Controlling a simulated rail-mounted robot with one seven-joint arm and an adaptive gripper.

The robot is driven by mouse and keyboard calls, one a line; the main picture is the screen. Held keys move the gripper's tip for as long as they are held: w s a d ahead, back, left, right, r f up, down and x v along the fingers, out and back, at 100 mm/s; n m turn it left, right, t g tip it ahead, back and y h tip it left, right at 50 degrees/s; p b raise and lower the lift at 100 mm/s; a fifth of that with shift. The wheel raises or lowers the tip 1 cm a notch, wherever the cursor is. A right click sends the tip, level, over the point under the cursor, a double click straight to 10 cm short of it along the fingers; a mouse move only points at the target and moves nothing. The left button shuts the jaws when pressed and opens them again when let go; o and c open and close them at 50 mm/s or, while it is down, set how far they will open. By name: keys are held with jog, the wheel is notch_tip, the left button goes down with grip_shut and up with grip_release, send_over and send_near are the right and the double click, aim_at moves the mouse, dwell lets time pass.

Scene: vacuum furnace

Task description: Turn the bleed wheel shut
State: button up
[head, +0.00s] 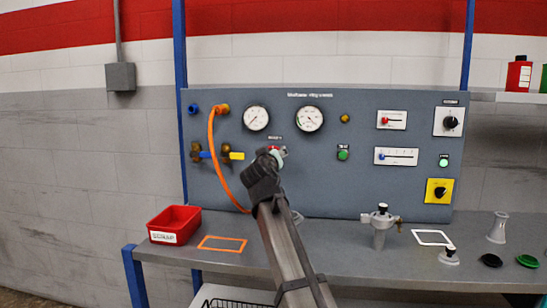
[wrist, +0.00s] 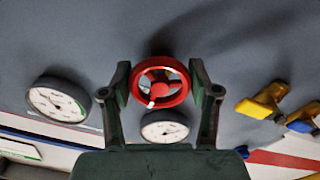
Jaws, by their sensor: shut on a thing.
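The bleed wheel is a red handwheel with spokes and a white mark on its rim. In the wrist view the bleed wheel (wrist: 178,68) sits between the two fingers of my gripper (wrist: 163,85), which is shut on its rim from both sides. The white mark is at the wheel's lower left in that view. In the head view my gripper (head: 275,158) is at the panel below the two gauges, and only a bit of the red wheel (head: 273,148) shows past it.
The grey panel (head: 330,185) carries two gauges (head: 256,118) (head: 309,119), a green button (head: 343,154) and yellow- and blue-handled valves (head: 237,156) left of my gripper. An orange hose (head: 213,160) hangs nearby. A red scrap bin (head: 174,224) and a metal canister (head: 380,225) stand on the bench.

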jog(key=o, duration=1.2)
jog(key=shift+w, duration=0.1)
jog(key=s, duration=0.8)
jog(key=s+a, duration=0.1)
jog(key=s, duration=0.3)
